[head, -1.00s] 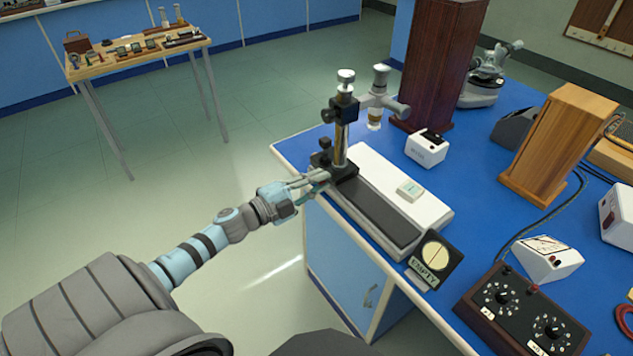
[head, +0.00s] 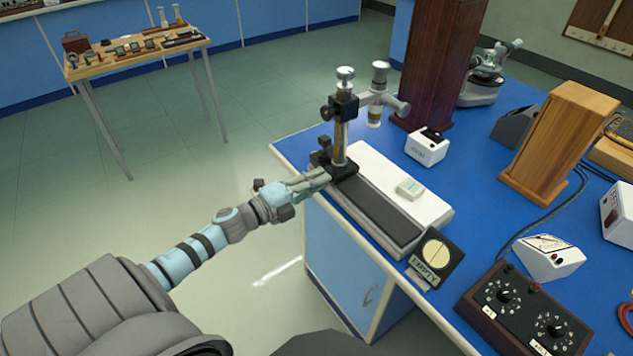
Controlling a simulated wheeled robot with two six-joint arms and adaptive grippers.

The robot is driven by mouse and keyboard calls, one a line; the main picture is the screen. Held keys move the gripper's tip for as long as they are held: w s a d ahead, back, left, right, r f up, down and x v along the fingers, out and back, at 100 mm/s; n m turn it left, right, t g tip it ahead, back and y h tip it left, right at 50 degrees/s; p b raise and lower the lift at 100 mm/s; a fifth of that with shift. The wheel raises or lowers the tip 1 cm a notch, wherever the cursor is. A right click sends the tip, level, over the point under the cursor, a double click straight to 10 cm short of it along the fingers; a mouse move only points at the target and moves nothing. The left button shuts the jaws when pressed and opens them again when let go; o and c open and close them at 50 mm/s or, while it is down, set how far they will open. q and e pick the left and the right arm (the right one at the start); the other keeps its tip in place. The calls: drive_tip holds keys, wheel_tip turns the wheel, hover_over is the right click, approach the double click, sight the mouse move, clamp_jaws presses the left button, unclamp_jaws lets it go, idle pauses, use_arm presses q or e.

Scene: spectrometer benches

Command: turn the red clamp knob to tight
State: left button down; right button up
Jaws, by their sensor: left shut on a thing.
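A black stand with a metal post (head: 341,140) and a small microscope-like tube (head: 377,95) rises from the back left end of a white instrument base (head: 420,205). My left gripper (head: 322,180) reaches in from the left to the foot of this stand. Its fingers are shut at the side of the stand's black foot, where the clamp knob would be. The red clamp knob itself is hidden by the fingers, so its turn position cannot be seen. My right gripper is not in view.
An "EMPTY" sign with a round pale dial (head: 435,257) stands at the bench's front edge. A dark box with knobs (head: 525,315), white meters and wooden cabinets fill the right of the blue bench (head: 465,190).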

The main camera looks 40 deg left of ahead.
use_arm(q)
drive_tip(key=c, duration=1.7)
unclamp_jaws()
drive_tip(key=shift+s, duration=0.1)
drive_tip(key=v, duration=1.2)
